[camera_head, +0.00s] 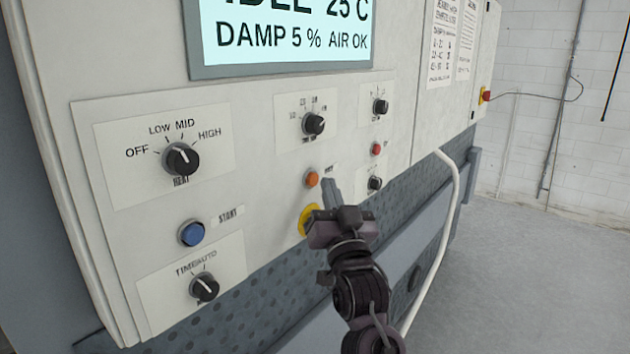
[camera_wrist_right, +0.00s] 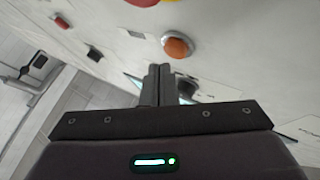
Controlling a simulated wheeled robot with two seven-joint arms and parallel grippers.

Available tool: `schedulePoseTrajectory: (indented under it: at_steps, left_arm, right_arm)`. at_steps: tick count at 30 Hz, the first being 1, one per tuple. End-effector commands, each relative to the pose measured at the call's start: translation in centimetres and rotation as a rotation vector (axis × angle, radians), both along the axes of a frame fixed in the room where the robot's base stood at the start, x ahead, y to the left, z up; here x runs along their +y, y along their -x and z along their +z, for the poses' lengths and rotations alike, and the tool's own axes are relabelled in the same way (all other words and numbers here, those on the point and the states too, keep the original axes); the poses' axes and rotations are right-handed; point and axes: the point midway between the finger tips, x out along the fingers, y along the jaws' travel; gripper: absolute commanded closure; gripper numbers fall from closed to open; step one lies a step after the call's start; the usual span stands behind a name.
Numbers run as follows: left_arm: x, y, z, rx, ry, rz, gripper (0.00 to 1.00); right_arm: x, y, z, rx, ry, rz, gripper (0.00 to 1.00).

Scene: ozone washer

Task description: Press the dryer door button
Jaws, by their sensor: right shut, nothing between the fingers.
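The orange button (camera_head: 312,179) sits on the dryer's control panel, with a small label beside it that is too small to read surely. I cannot tell whether it is the door button. My right gripper (camera_head: 331,186) is shut and empty, its fingertips just right of and slightly below the orange button in the head view. In the right wrist view, the orange button (camera_wrist_right: 178,47) is just beyond the shut fingertips (camera_wrist_right: 158,69), apparently apart from them. A blue button (camera_head: 192,233) marked START is at the lower left. A small red button (camera_head: 376,149) is farther right. My left gripper is out of view.
A yellow-ringed control (camera_head: 307,219) is partly hidden behind my right gripper. Several black knobs, including the heat knob (camera_head: 182,160), stick out around the buttons. The display (camera_head: 285,40) is above. A white pipe (camera_head: 447,215) runs down at right; open floor lies beyond.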

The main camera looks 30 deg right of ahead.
Motion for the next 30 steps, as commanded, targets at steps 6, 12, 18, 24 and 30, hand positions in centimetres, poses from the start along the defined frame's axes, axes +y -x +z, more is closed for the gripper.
schedulePoseTrajectory:
  at_steps: [6, 12, 18, 24, 30]
  left_arm:
    - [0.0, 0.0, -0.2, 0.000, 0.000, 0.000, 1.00]
    - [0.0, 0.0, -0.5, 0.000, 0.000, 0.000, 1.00]
    - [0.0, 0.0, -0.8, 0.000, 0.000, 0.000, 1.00]
    - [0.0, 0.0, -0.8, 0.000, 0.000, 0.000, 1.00]
    - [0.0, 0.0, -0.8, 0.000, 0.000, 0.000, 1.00]
  right_arm:
    - [-0.4, 1.0, -0.1, 0.000, -0.001, -0.001, 1.00]
    - [-1.2, 2.9, -0.1, 0.000, 0.001, 0.000, 1.00]
    - [-1.8, 4.4, -0.1, 0.000, 0.000, 0.000, 1.00]
    - [-1.9, 4.7, 0.0, -0.001, 0.000, 0.000, 1.00]
    - [-1.9, 4.6, 0.0, -0.001, 0.000, 0.000, 1.00]
